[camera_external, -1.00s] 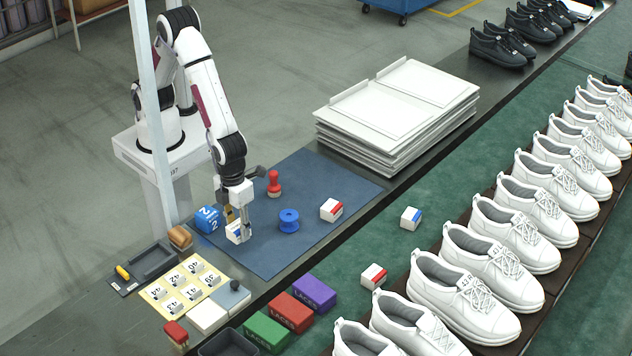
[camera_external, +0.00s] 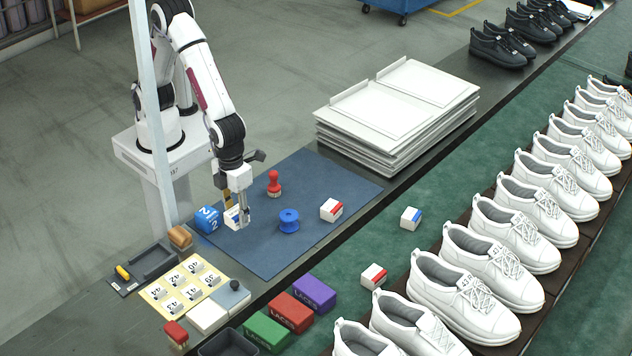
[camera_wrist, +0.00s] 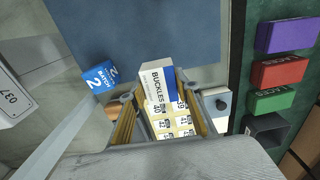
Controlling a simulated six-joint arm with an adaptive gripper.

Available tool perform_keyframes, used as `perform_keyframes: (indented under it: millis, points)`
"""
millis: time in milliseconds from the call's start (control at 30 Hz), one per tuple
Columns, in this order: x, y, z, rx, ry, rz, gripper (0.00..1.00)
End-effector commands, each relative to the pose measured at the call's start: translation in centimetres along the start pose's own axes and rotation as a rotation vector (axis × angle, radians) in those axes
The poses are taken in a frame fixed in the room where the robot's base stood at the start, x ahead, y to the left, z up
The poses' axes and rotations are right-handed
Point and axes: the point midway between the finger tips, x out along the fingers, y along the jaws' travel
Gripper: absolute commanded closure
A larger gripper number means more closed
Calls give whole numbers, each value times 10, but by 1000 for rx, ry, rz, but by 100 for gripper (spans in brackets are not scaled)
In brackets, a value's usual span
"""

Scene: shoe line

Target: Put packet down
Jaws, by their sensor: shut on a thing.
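My gripper (camera_external: 242,220) is shut on a white packet (camera_external: 232,217) with a blue part, held over the left part of the blue mat (camera_external: 262,256). In the external view a finger hides part of the packet. Its height above the mat is hard to tell, but it looks raised.
A blue numbered box (camera_external: 207,220) stands close left of the packet. A blue spool (camera_external: 289,221), a red stamp (camera_external: 274,184) and a red-and-white packet (camera_external: 331,210) stand on the mat. The number card (camera_external: 180,286) lies nearer the front. The mat's front middle is clear.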

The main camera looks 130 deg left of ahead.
Motion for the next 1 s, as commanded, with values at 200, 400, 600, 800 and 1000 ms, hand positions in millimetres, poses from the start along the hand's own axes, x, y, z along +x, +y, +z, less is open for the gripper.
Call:
perform_keyframes:
  millis: [200, 400, 600, 800, 1000]
  points:
    - [0, 0, 0, 0, 0, 0, 92]
    - [0, 0, 0, -6, 0, 0, 92]
    - [0, 0, 0, -59, 0, -1, 92]
    - [0, -1, 0, -181, 1, -4, 92]
    - [2, 1, 0, -349, 1, -4, 92]
